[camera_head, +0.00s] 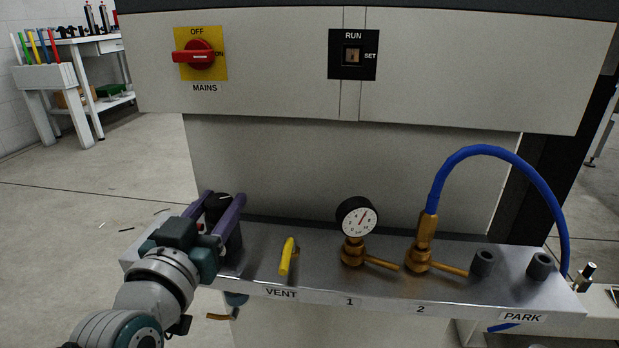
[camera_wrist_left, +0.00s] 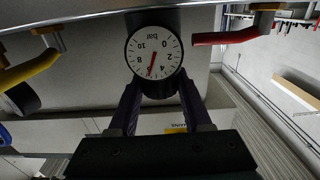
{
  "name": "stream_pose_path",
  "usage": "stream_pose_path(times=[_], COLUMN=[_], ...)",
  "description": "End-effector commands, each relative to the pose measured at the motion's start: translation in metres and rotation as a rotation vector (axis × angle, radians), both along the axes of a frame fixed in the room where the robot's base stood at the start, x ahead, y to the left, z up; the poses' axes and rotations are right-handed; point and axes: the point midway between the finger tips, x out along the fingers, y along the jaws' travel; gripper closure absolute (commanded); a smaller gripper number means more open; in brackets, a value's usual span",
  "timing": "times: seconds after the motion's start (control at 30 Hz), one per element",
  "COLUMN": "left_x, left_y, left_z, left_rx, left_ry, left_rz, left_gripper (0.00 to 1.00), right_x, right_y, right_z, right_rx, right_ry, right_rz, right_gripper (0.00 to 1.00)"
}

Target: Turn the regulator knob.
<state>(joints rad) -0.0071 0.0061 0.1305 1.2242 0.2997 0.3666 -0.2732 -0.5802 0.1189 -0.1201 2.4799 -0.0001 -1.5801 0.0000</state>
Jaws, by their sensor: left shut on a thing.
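The regulator knob (camera_head: 218,207) is dark and stands at the left end of the metal shelf (camera_head: 262,241). My left gripper (camera_head: 223,199) is shut on it, with one purple finger on each side. In the left wrist view the gripper (camera_wrist_left: 158,90) has its fingers around the dark knob, just below a round white gauge (camera_wrist_left: 154,48) marked bar. The gauge appears upside down, and its red needle points between 4 and 6. The fingers and wrist partly hide the knob in the head view. My right gripper is not in view.
A yellow vent lever (camera_head: 287,256) stands right of the gripper. Further right are another gauge (camera_head: 357,217), brass valves, a blue hose (camera_head: 497,150) and two dark park sockets. A red mains switch (camera_head: 198,53) is on the panel above. A red handle (camera_wrist_left: 225,37) shows in the wrist view.

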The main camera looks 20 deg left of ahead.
Motion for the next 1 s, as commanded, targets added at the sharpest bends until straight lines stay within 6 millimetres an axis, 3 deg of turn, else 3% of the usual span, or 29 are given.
stream_pose_path(times=[0.03,0.3,0.57,0.67,1.0], left_x=[0.0,0.0,-0.002,-0.013,-0.077], left_y=[0.0,0.0,0.0,-0.003,-0.019], left_z=[0.0,0.0,0.001,0.001,0.002], left_rx=[0.001,0.001,0.001,0.001,0.0], left_ry=[-0.002,-0.001,0.0,0.003,0.003], left_rz=[0.0,-0.001,-0.001,-0.001,-0.001], left_gripper=[0.49,0.21,0.21,0.21,0.21], right_x=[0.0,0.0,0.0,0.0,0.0], right_y=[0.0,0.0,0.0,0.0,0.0], right_z=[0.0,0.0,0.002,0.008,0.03], right_rx=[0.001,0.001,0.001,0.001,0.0], right_ry=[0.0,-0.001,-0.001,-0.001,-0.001], right_rz=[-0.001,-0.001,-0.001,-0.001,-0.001], right_gripper=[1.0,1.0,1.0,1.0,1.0])
